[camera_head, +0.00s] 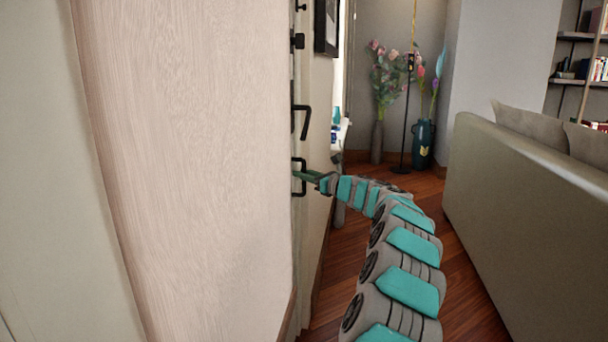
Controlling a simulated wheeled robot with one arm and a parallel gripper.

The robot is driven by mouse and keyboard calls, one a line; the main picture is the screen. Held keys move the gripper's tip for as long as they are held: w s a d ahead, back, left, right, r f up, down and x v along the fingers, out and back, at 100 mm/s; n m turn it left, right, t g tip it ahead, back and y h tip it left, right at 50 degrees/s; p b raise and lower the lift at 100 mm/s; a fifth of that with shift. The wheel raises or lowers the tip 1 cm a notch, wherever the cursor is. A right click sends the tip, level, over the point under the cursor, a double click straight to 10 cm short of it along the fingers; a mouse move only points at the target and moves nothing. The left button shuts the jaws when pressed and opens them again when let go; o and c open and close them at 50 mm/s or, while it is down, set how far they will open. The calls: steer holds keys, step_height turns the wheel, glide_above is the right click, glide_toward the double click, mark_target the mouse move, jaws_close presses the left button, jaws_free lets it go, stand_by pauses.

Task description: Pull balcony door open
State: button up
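The balcony door shows as a narrow, edge-on strip (299,80) behind a pale wooden wall face. Black hardware runs down it: a bent lever handle (305,122) and, below it, a black bracket-shaped pull handle (301,178). My arm, grey and teal, reaches from the bottom right up to the door. Whether the fingers are closed around the handle is too small to tell. The wooden face hides most of the door.
A wooden wall face (190,150) fills the left. A beige sofa (520,220) stands on the right. Vases with flowers (377,142) (423,145) and a thin stand (404,125) are at the back.

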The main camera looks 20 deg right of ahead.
steer(key=shift+c, duration=0.2)
jaws_close()
steer(key=shift+r, duration=0.1)
stand_by(1.2)
